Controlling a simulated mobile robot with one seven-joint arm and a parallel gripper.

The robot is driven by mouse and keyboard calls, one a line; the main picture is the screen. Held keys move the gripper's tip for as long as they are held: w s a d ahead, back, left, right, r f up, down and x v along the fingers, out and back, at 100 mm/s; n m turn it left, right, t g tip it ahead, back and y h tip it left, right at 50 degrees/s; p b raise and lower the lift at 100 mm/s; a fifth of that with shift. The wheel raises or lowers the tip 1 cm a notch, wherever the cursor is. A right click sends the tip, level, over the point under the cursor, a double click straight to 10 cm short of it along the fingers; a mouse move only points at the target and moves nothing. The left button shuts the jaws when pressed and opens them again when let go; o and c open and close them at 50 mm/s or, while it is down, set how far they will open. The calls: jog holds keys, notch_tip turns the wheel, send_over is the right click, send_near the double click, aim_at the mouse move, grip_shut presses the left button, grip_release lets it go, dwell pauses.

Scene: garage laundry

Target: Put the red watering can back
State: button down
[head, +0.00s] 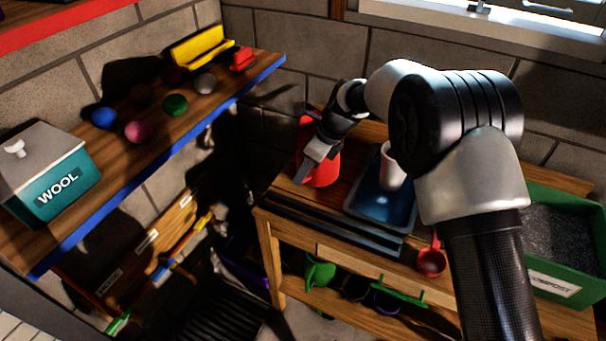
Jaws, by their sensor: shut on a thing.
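The red watering can (322,169) is at the left end of the wooden bench (277,212). My gripper (312,160) is at the can, in front of part of it, and is shut on it. The arm and gripper hide some of the can's upper part. I cannot tell whether the can's base touches the bench top.
A blue tray (403,214) with a white cup (391,166) sits right of the can. A green compost bin (570,284) stands far right. A blue-edged shelf (147,179) at left holds a teal wool box (52,185) and several balls. A red scoop (432,261) hangs at the bench front.

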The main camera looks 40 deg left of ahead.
jog(key=shift+f, duration=0.2)
jog(key=c, duration=2.2)
grip_release()
jog(key=shift+f, duration=0.2)
jog(key=o, duration=0.5)
jog(key=shift+c, duration=0.2)
jog(key=shift+r, duration=0.1)
